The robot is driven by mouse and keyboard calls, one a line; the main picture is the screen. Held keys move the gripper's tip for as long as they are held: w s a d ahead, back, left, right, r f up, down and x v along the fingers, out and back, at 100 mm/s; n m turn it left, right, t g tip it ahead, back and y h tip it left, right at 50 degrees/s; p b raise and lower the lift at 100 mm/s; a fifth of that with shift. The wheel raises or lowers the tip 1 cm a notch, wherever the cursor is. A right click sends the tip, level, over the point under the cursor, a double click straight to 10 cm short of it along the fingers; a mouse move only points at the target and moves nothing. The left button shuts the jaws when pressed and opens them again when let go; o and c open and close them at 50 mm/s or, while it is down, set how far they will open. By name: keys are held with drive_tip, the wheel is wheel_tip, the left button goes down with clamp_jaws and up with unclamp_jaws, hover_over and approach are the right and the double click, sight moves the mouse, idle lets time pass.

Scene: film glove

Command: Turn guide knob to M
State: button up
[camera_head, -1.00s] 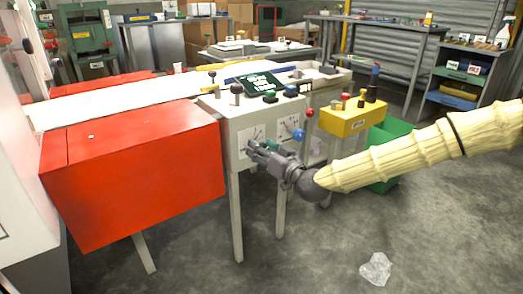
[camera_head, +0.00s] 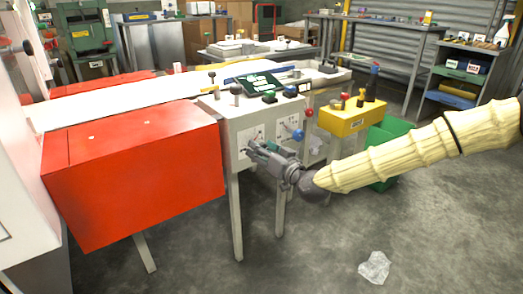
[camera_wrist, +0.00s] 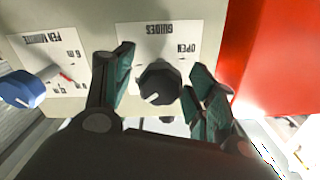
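The guide knob (camera_wrist: 159,83) is dark grey and round, with a white pointer line toward the lower left in the wrist view. It sits on a white label plate (camera_wrist: 160,38) that reads GUIDES and OPEN upside down; I cannot make out an M. My gripper (camera_wrist: 162,86) is open, with one teal-padded finger on each side of the knob and a visible gap to each. In the head view my gripper (camera_head: 253,151) is at the front panel of the white machine (camera_head: 232,118) and hides the knob.
A blue knob (camera_wrist: 22,90) on a PER MINUTE plate is beside the left finger; it also shows in the head view (camera_head: 298,135). A red box (camera_head: 135,170) borders the panel on the left. A yellow box (camera_head: 345,123) stands to the right. Clear plastic (camera_head: 375,267) lies on the floor.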

drive_tip(key=shift+a, duration=0.1)
drive_tip(key=v, duration=1.2)
drive_tip(key=s+f+m+g+h, duration=0.1)
drive_tip(key=s+f+g, duration=0.2)
drive_tip(key=s+f, duration=0.5)
drive_tip(key=s+d+f+g+h, duration=0.1)
drive_tip(key=s+f+g+h, duration=0.15)
drive_tip(key=f, duration=1.05)
drive_tip(key=s+f+m+g+h, duration=0.1)
drive_tip(key=s+f+g, duration=0.1)
drive_tip(key=s+f, duration=0.6)
drive_tip(key=s+d+f+m+g+h, duration=0.1)
drive_tip(key=s+d+f+g+h, duration=0.1)
drive_tip(key=s+d+f, duration=0.45)
drive_tip(key=s+d+f+g+h, duration=0.2)
drive_tip(key=s+d+f+g, duration=0.15)
drive_tip(key=s, duration=0.55)
drive_tip(key=s+d+f+m+g+h, duration=0.1)
drive_tip(key=s+d+f+g+h, duration=0.1)
drive_tip(key=s+d+f, duration=0.5)
wheel_tip(320, 180, up, 37)
drive_tip(key=s+a+p, duration=0.1)
drive_tip(key=a+p, duration=0.1)
drive_tip(key=p, duration=3.4)
drive_tip(key=shift+p, duration=0.35)
